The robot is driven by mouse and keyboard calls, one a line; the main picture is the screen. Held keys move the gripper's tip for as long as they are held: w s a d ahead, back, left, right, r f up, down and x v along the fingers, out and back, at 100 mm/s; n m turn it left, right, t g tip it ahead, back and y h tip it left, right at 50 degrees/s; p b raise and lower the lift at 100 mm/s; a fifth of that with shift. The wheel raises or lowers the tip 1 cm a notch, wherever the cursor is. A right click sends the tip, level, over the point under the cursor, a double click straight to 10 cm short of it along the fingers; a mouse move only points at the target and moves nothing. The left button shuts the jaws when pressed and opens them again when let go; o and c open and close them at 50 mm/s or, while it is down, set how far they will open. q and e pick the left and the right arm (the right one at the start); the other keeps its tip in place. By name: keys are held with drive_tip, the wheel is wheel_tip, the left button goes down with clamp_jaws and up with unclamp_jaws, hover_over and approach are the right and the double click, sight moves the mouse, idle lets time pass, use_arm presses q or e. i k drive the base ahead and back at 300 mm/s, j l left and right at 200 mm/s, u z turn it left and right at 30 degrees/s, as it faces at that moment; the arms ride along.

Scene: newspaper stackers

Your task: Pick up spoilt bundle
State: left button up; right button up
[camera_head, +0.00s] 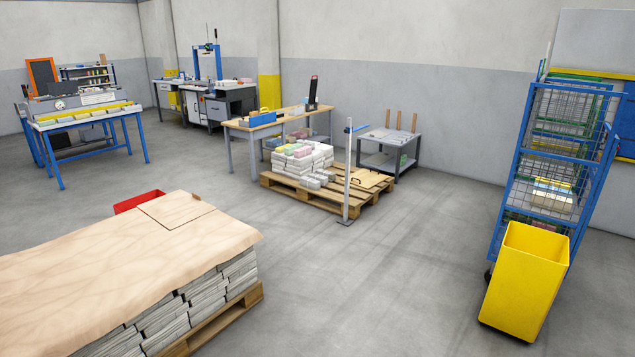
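Several bundles, white with some pink, yellow and green tops, are piled on a wooden pallet (335,204) in the middle of the room. At the lower left, stacked newspaper bundles (190,313) lie under a brown paper sheet (110,262) on another pallet. I cannot tell which bundle is the spoilt one. Neither of my grippers is in view.
A yellow bin (525,282) stands at the right before a blue mesh cart (545,165). A red bin (138,201) is behind the covered stack. A thin upright post (347,175) stands at the middle pallet. The floor (400,280) between is clear.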

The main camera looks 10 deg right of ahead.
sight(331, 177)
drive_tip(key=i+z, duration=0.15)
drive_tip(key=i, duration=0.45)
drive_tip(key=i+z, duration=0.15)
drive_tip(key=i, duration=0.45)
drive_tip(key=i+z, duration=0.15)
drive_tip(key=i, duration=0.4)
drive_tip(key=i+j+z, duration=0.15)
drive_tip(key=i, duration=0.45)
drive_tip(key=i+j+z, duration=0.15)
drive_tip(key=i, duration=0.45)
drive_tip(key=i+z, duration=0.45)
drive_tip(key=i, duration=1.25)
drive_tip(key=i+j+u, duration=0.25)
drive_tip(key=i+u, duration=0.25)
drive_tip(key=i+j+u, duration=0.1)
drive_tip(key=i+u, duration=0.2)
drive_tip(key=u, duration=0.15)
drive_tip(key=i+u, duration=0.5)
drive_tip(key=i+l+u, duration=0.25)
drive_tip(key=u, duration=0.2)
drive_tip(key=i+j, duration=0.1)
drive_tip(key=i, duration=0.6)
drive_tip(key=i+j, duration=0.1)
drive_tip(key=i, duration=0.65)
drive_tip(key=l+z, duration=0.05)
